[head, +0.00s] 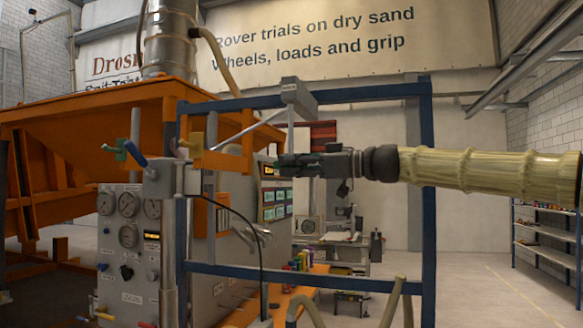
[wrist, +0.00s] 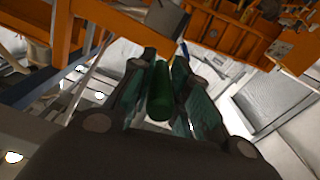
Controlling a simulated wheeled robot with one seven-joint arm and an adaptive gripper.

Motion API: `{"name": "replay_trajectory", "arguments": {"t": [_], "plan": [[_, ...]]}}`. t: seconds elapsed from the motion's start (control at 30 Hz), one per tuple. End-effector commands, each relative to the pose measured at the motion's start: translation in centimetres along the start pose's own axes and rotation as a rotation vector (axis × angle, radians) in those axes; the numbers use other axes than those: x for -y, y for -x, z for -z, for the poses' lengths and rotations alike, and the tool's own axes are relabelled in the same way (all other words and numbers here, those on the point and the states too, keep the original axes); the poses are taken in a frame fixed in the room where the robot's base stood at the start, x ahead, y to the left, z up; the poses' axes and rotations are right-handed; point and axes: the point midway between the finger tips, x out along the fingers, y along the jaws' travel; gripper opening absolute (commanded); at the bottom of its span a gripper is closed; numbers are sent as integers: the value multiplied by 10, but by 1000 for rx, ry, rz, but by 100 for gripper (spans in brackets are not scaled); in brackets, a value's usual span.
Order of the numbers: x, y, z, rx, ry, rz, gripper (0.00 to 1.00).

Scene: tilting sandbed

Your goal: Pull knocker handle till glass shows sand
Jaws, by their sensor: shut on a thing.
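My gripper (head: 284,164) reaches in from the right, inside the blue frame, in the head view. In the wrist view my gripper (wrist: 166,72) has its two dark fingers on either side of a green cylindrical handle (wrist: 159,92), shut on it. The handle lies lengthwise between the teal finger pads; its far end runs up towards orange steelwork. In the head view the fingers mostly hide the handle. I cannot make out a sight glass or any sand in it in either view.
A blue frame (head: 428,200) stands around my arm. Left are an orange hopper (head: 80,118), a grey gauge panel (head: 128,245) and green, blue and yellow levers. A bench with coloured bottles (head: 300,262) stands below. Open floor (head: 490,285) lies to the right.

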Motion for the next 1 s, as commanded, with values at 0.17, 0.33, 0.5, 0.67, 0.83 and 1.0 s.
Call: {"name": "replay_trajectory", "arguments": {"t": [0.17,0.33,0.5,0.67,0.83,1.0], "plan": [[2,-2,-10,11,-1,8,27],[2,-3,-9,9,-1,8,41],[2,-3,-6,7,-1,7,41],[1,4,-5,5,-1,6,41],[0,27,-5,4,-1,3,41],[0,58,-5,4,-1,4,41]]}}
